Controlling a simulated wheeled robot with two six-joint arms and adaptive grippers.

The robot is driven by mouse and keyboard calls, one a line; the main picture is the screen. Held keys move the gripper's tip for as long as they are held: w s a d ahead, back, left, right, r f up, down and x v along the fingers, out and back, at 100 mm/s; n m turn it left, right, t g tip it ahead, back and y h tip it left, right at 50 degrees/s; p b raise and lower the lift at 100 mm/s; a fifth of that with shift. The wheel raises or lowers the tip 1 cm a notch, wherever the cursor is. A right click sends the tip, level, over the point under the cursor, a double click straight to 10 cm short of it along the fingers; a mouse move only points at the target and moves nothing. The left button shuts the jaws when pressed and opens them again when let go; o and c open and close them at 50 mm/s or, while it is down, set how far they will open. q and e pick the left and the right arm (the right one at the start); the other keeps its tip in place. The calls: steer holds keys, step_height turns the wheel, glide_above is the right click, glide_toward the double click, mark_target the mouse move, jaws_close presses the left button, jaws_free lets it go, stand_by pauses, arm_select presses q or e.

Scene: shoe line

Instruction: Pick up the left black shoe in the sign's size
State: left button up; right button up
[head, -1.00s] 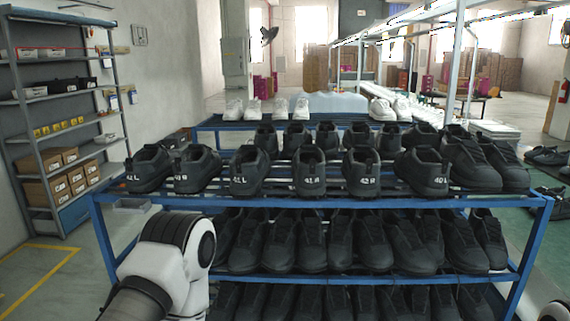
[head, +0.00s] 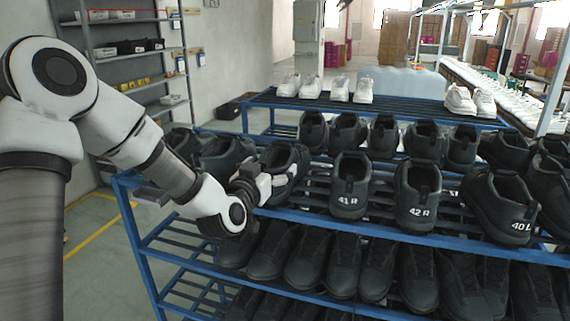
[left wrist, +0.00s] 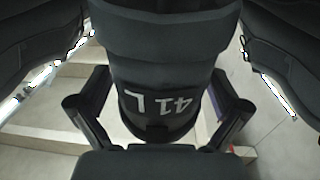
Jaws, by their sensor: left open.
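The same shoe stands on the top shelf of the blue rack in the head view (head: 287,160), partly hidden by my gripper. My left gripper (head: 262,186) is at its heel, open, with one finger on each side of the shoe in the left wrist view (left wrist: 160,98). I cannot tell whether the fingers touch it. To its right stand black shoes marked 41 R (head: 350,180), 42 R (head: 416,190) and 40 L (head: 500,205). No size sign is readable. My right gripper is out of view.
Black shoes (head: 228,155) stand close on the left of the 41 L shoe. More black shoes (head: 384,135) form a row behind. The blue rack (head: 385,233) has packed lower shelves. White shoes (head: 340,88) stand on a farther rack; a grey shelf unit (head: 88,60) is at left.

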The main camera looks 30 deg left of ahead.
arm_select(q)
steer(key=shift+w+a, duration=0.3)
steer(key=shift+w, duration=0.35)
steer(key=shift+s, duration=0.25)
steer(key=shift+c, duration=1.1)
steer(key=shift+d, duration=0.15)
steer(key=c, duration=1.1)
steer(key=shift+c, duration=1)
steer(key=shift+r, duration=0.15)
